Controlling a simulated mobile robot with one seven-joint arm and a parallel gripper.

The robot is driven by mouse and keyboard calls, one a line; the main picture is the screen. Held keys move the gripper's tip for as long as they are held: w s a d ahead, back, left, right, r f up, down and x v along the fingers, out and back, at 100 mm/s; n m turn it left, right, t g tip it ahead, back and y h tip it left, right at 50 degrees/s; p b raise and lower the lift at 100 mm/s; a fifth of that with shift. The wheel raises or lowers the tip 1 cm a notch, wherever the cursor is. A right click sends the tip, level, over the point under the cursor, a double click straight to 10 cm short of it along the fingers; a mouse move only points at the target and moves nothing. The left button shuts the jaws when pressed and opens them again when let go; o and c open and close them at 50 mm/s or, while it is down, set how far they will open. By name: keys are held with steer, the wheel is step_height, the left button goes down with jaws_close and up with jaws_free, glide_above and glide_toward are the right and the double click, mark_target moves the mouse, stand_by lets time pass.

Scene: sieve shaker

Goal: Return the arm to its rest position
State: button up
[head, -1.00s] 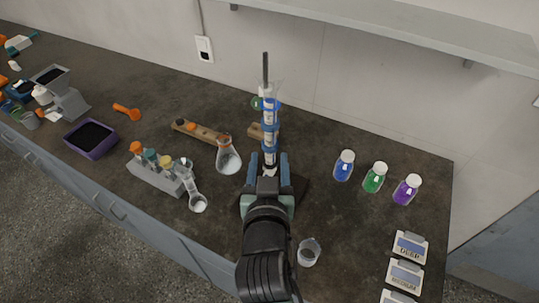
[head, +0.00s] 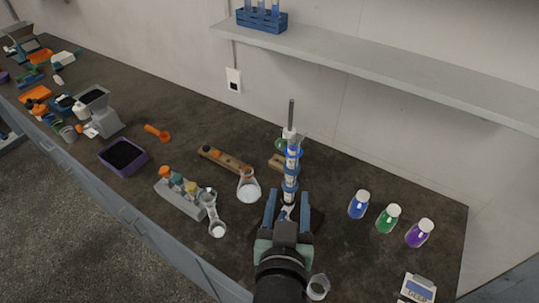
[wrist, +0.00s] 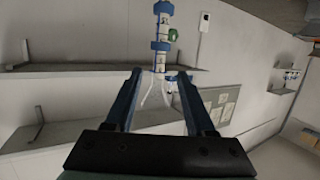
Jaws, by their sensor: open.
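My gripper (head: 288,196) is in the lower middle of the head view, its two blue fingers spread apart. In the wrist view the open fingers (wrist: 160,74) stand left and right, with nothing visibly clamped between them. Beyond the fingertips is a tall clear column with blue rings and white labels (head: 291,168), upright by a grey rod. Its ringed part also shows at the top of the wrist view (wrist: 161,38), with clear glass below it between the fingers. I cannot tell how far the fingertips are from the column. My forearm hides the bench below.
Blue (head: 358,205), green (head: 387,218) and purple (head: 418,233) bottles stand to the right. A conical flask (head: 249,187), a tube rack (head: 181,199) and a purple tray (head: 123,156) stand left. A beaker (head: 318,287) is beside my arm. A wall shelf (head: 380,68) hangs above.

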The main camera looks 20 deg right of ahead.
steer(key=w+a+r+n+t+y+b, duration=0.1)
steer(key=w+a+r+t+b, duration=0.2)
steer(key=r, duration=0.8)
steer(key=w+a+r+n+t+y+b, duration=0.15)
steer(key=a+r+t, duration=0.25)
steer(key=r, duration=0.7)
steer(key=s+a+r+n+t+y+b, duration=0.1)
steer(key=s+a+r+t+y, duration=0.1)
steer(key=r, duration=0.7)
steer(key=s+a+r+n+t+y, duration=0.2)
steer(key=s+a+r+t, duration=0.2)
steer(key=r, duration=0.5)
steer(key=shift+s+a+t+b, duration=0.4)
steer(key=shift+s+a, duration=0.2)
steer(key=shift+s, duration=0.5)
steer(key=shift+y, duration=0.25)
